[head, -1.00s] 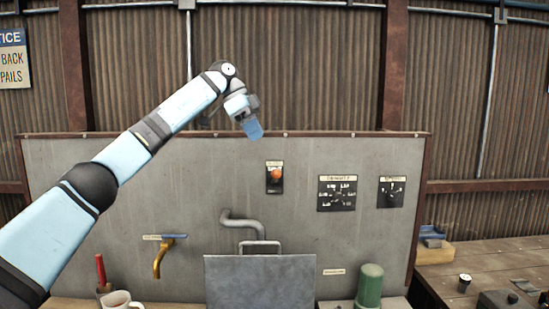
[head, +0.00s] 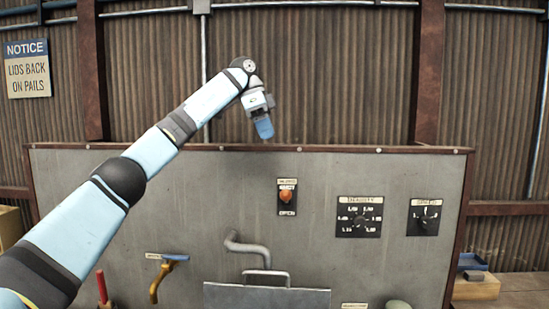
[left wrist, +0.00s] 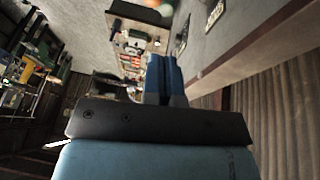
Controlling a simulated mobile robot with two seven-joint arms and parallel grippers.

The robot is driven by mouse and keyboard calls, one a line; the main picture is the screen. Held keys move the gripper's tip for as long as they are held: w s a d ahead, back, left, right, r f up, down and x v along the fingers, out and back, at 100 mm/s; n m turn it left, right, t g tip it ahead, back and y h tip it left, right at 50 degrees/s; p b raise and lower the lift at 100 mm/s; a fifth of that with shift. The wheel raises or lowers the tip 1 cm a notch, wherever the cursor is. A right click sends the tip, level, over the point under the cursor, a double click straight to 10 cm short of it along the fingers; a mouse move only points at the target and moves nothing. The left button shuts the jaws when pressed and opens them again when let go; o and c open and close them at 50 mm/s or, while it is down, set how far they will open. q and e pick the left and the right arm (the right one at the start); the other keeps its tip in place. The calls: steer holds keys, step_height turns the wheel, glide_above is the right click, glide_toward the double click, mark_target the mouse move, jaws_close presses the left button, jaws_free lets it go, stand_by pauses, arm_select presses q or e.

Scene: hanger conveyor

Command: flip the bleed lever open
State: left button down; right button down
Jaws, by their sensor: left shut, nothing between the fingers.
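An orange-knobbed lever (head: 286,196) sits on a small black plate with label strips, on the upper middle of the grey panel (head: 120,200). A blue-handled yellow tap (head: 162,278) is lower left on the same panel, with a small label beside it. The labels are too blurred to tell which one is the bleed lever. My left gripper (head: 265,131) is shut and empty, pointing down near the panel's top edge, above and slightly left of the orange knob and apart from it. In the left wrist view its blue fingers (left wrist: 164,78) are together. My right gripper is not in view.
Two black dial plates (head: 359,217) (head: 423,217) are to the right on the panel. A bent grey pipe (head: 250,247) and a metal lid with a handle (head: 266,296) are below. A red-handled tool (head: 101,287) is lower left. The panel's upper face is mostly clear.

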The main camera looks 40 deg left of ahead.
arm_select(q)
steer(key=p, duration=0.2)
glide_above(286, 197)
steer(key=w+a, duration=0.2)
steer(key=a, duration=0.1)
step_height(286, 197, down, 11)
steer(key=shift+s+d+f, duration=0.25)
steer(key=shift+s+f, duration=0.05)
steer(key=shift+f, duration=0.3)
steer(key=shift+f, duration=0.1)
